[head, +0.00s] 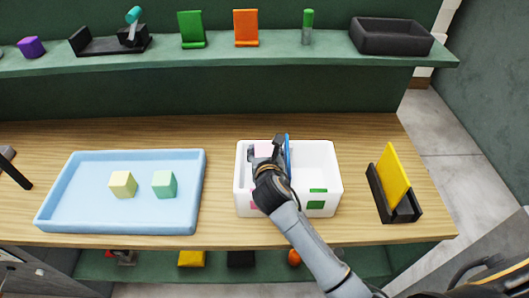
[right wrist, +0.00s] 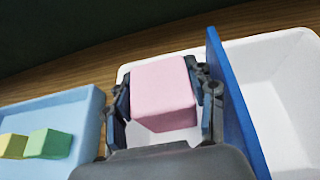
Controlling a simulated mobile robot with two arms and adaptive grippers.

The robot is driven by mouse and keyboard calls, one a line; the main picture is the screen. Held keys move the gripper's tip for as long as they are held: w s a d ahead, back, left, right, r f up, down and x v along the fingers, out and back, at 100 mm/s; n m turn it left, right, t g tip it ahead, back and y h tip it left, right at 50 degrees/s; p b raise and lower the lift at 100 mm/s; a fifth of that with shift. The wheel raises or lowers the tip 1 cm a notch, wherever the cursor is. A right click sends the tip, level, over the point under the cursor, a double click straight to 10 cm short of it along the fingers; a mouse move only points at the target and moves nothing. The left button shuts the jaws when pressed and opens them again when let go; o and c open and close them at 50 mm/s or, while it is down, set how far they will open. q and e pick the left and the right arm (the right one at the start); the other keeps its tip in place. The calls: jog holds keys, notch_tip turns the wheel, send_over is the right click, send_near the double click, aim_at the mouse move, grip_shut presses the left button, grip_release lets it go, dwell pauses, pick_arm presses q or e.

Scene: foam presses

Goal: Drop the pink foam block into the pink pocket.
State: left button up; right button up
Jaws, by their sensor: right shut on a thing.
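My right gripper (head: 266,158) is shut on the pink foam block (head: 263,149). The block fills the space between both fingers in the right wrist view (right wrist: 164,92). The gripper holds it over the left compartment of the white box (head: 318,160), left of the blue divider (head: 288,150). A pink mark (head: 254,206) on the box front is partly hidden by my arm. A green mark (head: 315,205) is on the right front. The block's height above the compartment floor cannot be told. My left gripper is not in view.
A light blue tray (head: 80,208) at left holds a yellow block (head: 122,184) and a green block (head: 164,184). A yellow panel in a black holder (head: 403,212) stands right of the box. A shelf (head: 230,58) with several items runs behind. Wood between tray and box is clear.

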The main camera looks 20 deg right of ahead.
jog(key=shift+a+f, duration=0.1)
jog(key=shift+f, duration=0.15)
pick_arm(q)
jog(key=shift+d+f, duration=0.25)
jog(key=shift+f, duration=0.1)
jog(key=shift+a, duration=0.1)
pick_arm(e)
jog(key=o, duration=0.8)
jog(key=shift+o, duration=1.1)
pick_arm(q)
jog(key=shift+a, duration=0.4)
pick_arm(e)
jog(key=shift+s, duration=0.1)
jog(key=v, duration=1.2)
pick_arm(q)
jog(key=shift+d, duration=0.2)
